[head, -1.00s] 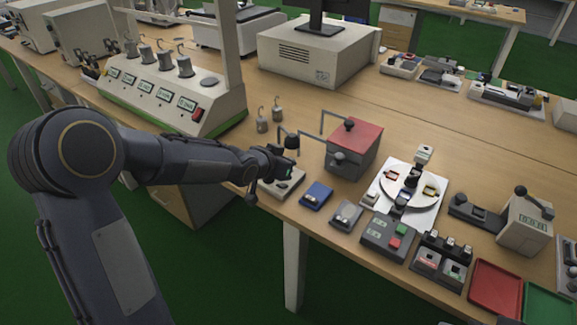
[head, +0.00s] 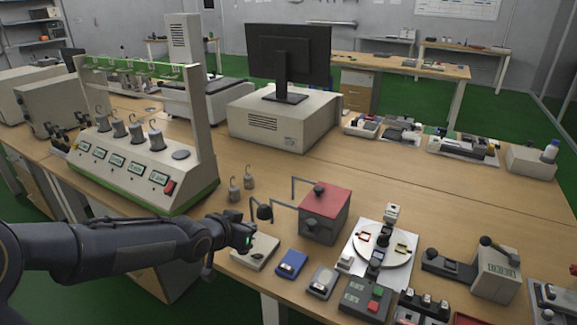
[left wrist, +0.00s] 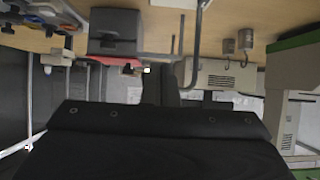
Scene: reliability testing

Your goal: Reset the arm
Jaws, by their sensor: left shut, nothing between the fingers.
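My left arm comes in from the left in the head view. Its gripper (head: 246,236) is shut and empty at the table's front edge, by the small beige box (head: 262,252) and left of the grey box with a red top (head: 325,213). In the left wrist view my dark gripper body fills the lower middle, and the scene appears upside down. The grey and red box (left wrist: 115,32) shows there at the upper left. My right gripper is in neither view.
A blue scale (head: 291,264) and a grey one (head: 322,282) line the front edge. A white plate with a round dial (head: 382,245) lies to the right. A weight station (head: 140,165) stands at the left, with two hooked weights (head: 242,188) beside it. A monitor (head: 288,55) stands behind.

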